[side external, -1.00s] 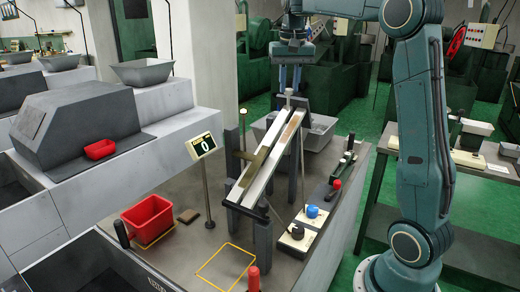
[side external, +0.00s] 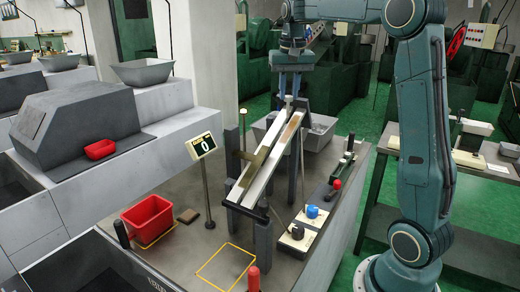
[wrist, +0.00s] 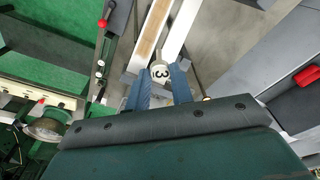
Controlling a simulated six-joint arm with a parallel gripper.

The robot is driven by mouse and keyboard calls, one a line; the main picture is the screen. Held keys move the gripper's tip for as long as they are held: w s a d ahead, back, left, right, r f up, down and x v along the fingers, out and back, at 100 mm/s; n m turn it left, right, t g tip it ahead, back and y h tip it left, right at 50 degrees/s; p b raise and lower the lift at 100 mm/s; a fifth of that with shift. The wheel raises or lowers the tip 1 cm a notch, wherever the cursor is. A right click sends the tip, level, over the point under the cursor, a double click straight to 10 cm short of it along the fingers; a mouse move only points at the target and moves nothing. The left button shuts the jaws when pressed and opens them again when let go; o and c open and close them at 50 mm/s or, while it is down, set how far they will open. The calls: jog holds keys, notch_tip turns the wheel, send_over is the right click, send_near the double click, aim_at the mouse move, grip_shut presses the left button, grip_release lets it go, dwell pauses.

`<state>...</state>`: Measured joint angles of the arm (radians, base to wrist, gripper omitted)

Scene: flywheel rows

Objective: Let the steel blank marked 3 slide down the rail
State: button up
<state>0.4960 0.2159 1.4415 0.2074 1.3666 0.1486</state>
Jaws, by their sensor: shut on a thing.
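The steel blank (wrist: 161,72) is a small pale round piece with a black 3 facing the wrist camera. My gripper (wrist: 162,82) is shut on it, one blue finger on each side. In the side view my gripper (side external: 288,90) points down at the upper end of the sloping rail (side external: 258,184). The blank shows there as a small light piece (side external: 289,98) between the fingertips. The rail has pale side strips and a brown strip, and it slopes down toward the front. I cannot tell whether the blank touches the rail.
A display reading 0 (side external: 202,146) stands left of the rail. A red bin (side external: 148,219) sits at the left of the bench. A yellow outlined square (side external: 226,267) lies empty below the rail's low end. Blue and black knobs (side external: 312,211) and a red-handled lever (side external: 337,184) are to the right.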

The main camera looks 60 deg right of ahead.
aim_at(288, 107)
jog(key=shift+f, duration=1.5)
dwell(1.8)
jog(key=o, duration=1)
